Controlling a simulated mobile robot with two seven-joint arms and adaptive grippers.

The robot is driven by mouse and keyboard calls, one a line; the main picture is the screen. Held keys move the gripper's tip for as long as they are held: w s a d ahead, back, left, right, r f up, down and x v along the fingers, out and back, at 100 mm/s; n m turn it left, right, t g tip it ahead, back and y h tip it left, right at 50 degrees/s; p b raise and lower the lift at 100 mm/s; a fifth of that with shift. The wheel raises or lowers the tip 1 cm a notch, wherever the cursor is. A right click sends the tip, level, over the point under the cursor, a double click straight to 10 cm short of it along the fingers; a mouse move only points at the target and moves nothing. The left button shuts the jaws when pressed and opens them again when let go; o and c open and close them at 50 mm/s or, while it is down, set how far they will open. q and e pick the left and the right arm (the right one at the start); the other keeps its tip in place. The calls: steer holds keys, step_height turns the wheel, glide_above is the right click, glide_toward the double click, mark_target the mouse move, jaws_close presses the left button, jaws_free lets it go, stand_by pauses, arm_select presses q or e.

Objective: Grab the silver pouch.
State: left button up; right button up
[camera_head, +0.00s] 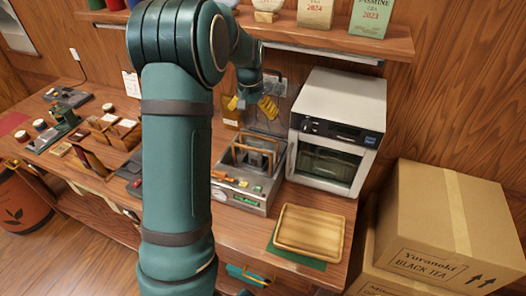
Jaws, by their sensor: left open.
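My left gripper (252,106) is at the back of the bench, near the wall, with its yellow fingers spread apart and nothing clearly between them. A grey, shiny shape (276,87) shows just behind and beside the gripper against the wall. It may be the silver pouch, but it is small and partly covered, so I cannot tell. An amber-brown packet (232,118) stands just below the left finger. My left arm hides the middle of the bench. My right gripper is not clearly seen.
A white oven-like machine (340,105) stands right of the gripper. A metal device with a wooden frame (243,196) is in front of it. A wooden tray (309,229) lies on a green mat. Cardboard boxes (447,222) stand at right. A shelf (310,37) runs above.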

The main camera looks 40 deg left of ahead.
mark_target(255, 140)
arm_select(q)
step_height(255, 140, down, 8)
steer(key=shift+a+f, duration=0.1)
steer(key=shift+f, duration=0.1)
steer(key=f, duration=0.4)
steer(key=shift+w+f, duration=0.3)
steer(key=shift+w, duration=0.05)
steer(key=c, duration=1.1)
